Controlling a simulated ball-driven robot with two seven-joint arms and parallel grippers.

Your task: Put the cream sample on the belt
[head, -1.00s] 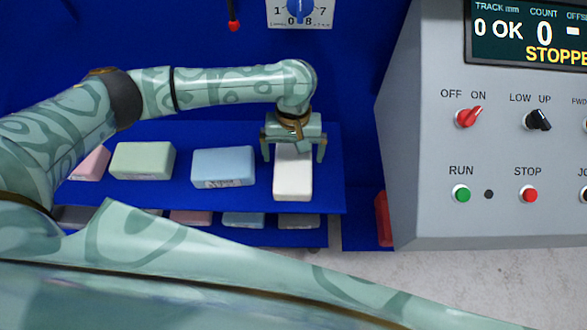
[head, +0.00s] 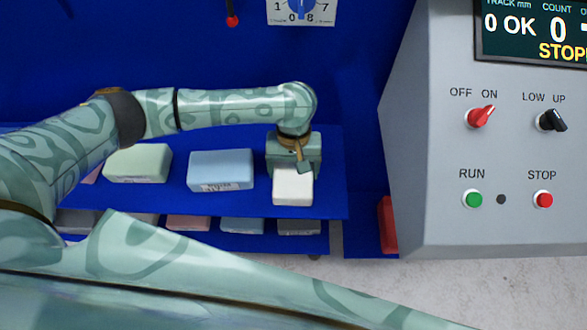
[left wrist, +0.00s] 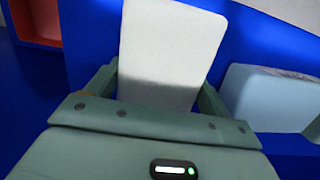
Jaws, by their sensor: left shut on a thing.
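The cream sample (head: 293,188) is a whitish block at the right end of the upper blue shelf. It also shows in the left wrist view (left wrist: 170,45), upright between the fingers. My left gripper (head: 294,168) is over the sample's far part and shut on it. In the left wrist view, the fingers (left wrist: 158,88) lie along both sides of the block. The sample appears to be on or just above the shelf; I cannot tell which. My right gripper is not in view. I see no belt.
A blue block (head: 220,169) and a green block (head: 138,163) stand left on the upper shelf (head: 335,190). Several more blocks sit on the lower shelf. A grey control panel (head: 430,190) stands at right, with a red box (head: 388,224) beside it.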

